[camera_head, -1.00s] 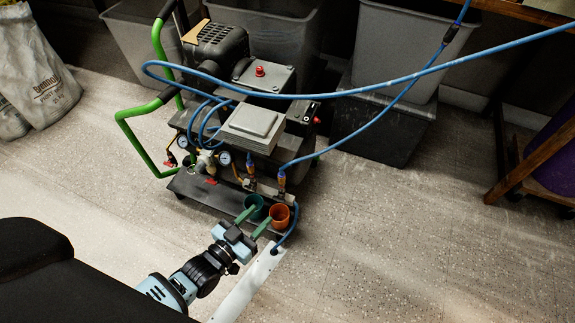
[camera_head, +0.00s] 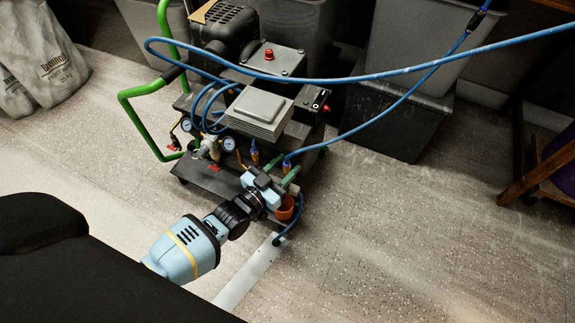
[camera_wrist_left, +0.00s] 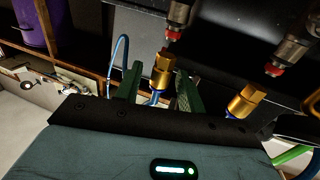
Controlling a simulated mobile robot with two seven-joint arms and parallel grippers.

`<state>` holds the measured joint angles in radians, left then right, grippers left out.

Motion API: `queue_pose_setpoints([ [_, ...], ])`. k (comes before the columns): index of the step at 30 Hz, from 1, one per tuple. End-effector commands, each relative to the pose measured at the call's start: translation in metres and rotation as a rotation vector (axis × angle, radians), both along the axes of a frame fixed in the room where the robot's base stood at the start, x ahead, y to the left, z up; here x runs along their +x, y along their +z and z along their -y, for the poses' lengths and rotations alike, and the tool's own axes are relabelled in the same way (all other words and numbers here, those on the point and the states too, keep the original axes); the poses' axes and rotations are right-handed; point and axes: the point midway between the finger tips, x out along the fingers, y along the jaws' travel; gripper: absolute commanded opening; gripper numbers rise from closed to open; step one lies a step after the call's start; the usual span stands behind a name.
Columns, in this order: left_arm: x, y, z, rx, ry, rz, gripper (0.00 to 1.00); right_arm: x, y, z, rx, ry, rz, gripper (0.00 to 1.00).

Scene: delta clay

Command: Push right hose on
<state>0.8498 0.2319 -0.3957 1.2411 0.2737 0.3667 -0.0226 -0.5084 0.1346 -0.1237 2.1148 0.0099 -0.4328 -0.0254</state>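My left gripper (camera_head: 285,174) is at the front right of the compressor cart, by the valve fittings. In the left wrist view its green fingers (camera_wrist_left: 158,88) are open, one on each side of a brass hose end (camera_wrist_left: 162,70), with gaps visible. A blue hose runs below that brass end. A metal coupling with a red collar (camera_wrist_left: 176,24) hangs just above it; they look apart. A second brass end (camera_wrist_left: 243,100) and red-collared coupling (camera_wrist_left: 285,58) are to the right, outside the fingers. My right gripper is not in view.
A long blue hose (camera_head: 400,70) crosses above the cart. Grey bins (camera_head: 412,45) stand behind.

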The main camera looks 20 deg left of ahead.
Motion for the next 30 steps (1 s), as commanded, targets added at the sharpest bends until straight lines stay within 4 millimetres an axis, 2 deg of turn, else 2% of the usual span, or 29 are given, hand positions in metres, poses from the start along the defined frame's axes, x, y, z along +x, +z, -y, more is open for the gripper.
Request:
queue_pose_setpoints([
  [4, 0.0083, -0.0006, 0.0024, 0.001, 0.0, -0.001, 0.39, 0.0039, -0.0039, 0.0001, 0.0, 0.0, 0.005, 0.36],
  [12, 0.0095, 0.0004, 0.0029, 0.001, 0.0, 0.0, 0.39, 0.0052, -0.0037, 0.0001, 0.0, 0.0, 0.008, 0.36],
  [21, 0.0093, 0.0004, 0.0028, 0.001, 0.0, 0.0, 0.01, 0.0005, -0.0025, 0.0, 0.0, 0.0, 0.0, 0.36],
  [30, 0.0092, -0.0023, 0.0028, 0.001, 0.0, -0.001, 0.0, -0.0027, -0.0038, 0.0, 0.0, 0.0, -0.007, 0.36],
])
